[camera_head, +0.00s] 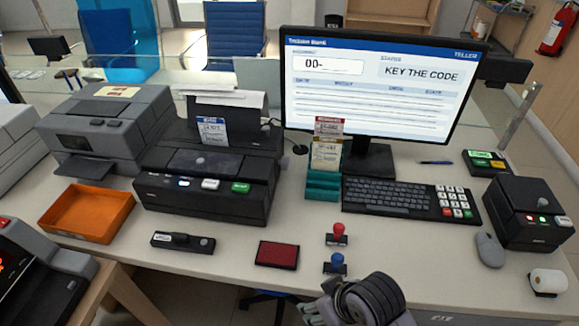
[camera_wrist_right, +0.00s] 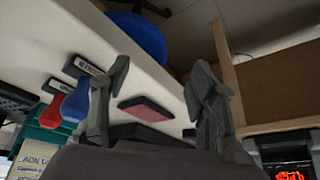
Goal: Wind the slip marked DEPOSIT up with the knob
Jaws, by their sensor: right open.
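A slip with a blue header (camera_head: 213,131) stands upright at the back of the black printer (camera_head: 205,185); its print is too small to read for certain. More slips, one with a red header (camera_head: 328,127) and a yellowish one (camera_head: 326,155), stand in the teal holder (camera_head: 323,185). I cannot tell for certain which part is the knob; a small pale round spot (camera_head: 199,161) shows on the printer's top. My right gripper (camera_head: 312,312) is at the counter's front edge, empty, its fingers apart in the wrist view (camera_wrist_right: 158,85). My left gripper is not in view.
A red ink pad (camera_head: 277,254), a red-handled stamp (camera_head: 338,234) and a blue-handled stamp (camera_head: 336,264) lie near my right gripper. An orange tray (camera_head: 88,213) is left of the printer. A keyboard (camera_head: 390,194), monitor (camera_head: 380,85) and mouse (camera_head: 490,250) are to the right.

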